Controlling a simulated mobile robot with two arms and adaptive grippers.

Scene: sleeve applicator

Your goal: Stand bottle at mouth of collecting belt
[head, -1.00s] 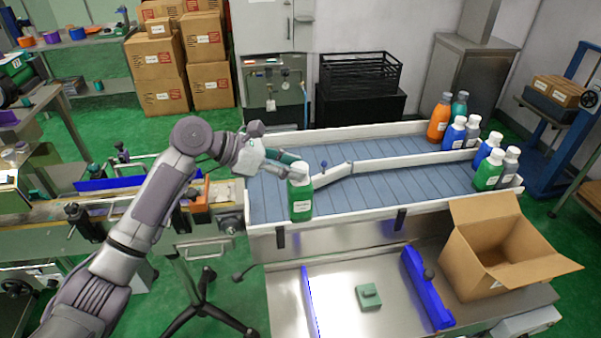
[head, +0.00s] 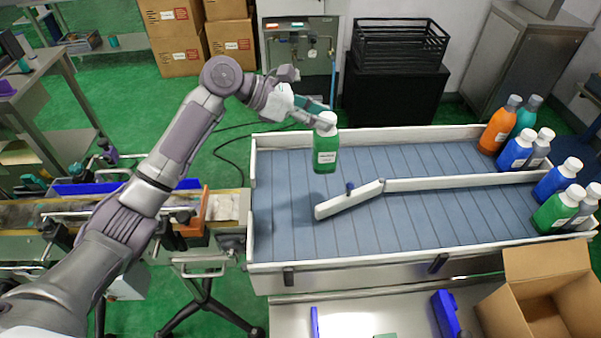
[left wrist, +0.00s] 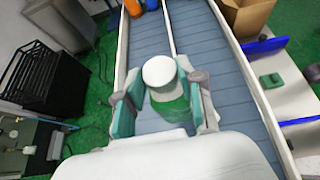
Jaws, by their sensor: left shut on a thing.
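A green bottle (head: 326,152) with a white cap and pale label is upright in my left gripper (head: 318,114). In the head view it shows over the back left part of the blue slatted collecting belt (head: 285,215), behind the white angled guide (head: 348,200). Whether its base touches the belt is not clear. In the left wrist view, the bottle's white cap (left wrist: 159,71) sits between the fingers (left wrist: 162,100), which are shut on the bottle. My right gripper is not in view.
Several bottles stand at the belt's far right: an orange one (head: 498,128), a teal one (head: 527,115), blue ones (head: 516,152) and a green one (head: 556,210). A white divider splits the belt lengthwise. An open cardboard box (head: 545,315) is at front right. The belt's middle is clear.

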